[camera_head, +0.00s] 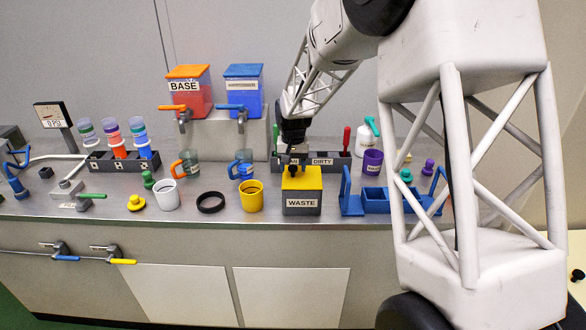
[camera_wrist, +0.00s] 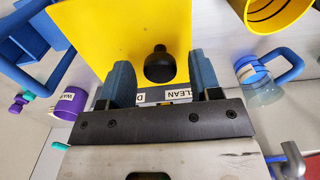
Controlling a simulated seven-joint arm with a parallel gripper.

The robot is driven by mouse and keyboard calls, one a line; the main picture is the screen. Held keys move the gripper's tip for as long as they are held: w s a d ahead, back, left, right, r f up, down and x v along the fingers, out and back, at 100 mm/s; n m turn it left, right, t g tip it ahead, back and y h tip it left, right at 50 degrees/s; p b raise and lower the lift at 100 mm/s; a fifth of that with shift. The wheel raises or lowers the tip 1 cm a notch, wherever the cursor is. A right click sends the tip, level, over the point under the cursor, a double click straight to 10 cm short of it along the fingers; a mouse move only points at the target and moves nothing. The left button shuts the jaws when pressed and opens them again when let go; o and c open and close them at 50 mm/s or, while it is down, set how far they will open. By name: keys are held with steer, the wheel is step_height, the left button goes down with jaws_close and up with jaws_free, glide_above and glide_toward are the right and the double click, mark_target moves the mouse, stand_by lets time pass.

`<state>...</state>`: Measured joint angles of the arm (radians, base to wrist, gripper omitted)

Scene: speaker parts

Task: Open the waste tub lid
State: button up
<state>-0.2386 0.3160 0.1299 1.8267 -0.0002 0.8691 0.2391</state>
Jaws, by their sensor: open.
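The waste tub (camera_head: 302,207) is a grey box marked WASTE near the counter's front edge. Its yellow lid (camera_head: 309,179) lies shut on top. In the wrist view the lid (camera_wrist: 100,30) fills the upper middle, with a black round knob (camera_wrist: 160,65) on it. My gripper (camera_head: 293,163) is just above the lid, pointing down. In the wrist view my gripper (camera_wrist: 160,72) is open, with one blue finger on each side of the knob and a gap at both sides.
A yellow cup (camera_head: 251,197) stands close left of the tub, and a blue rack (camera_head: 375,203) close right. Behind are a CLEAN/DIRTY holder (camera_head: 340,162) and a blue-handled glass mug (camera_head: 243,166). A black ring (camera_head: 210,203) lies farther left.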

steer(key=shift+f, duration=0.6)
steer(key=shift+c, duration=0.2)
jaws_close()
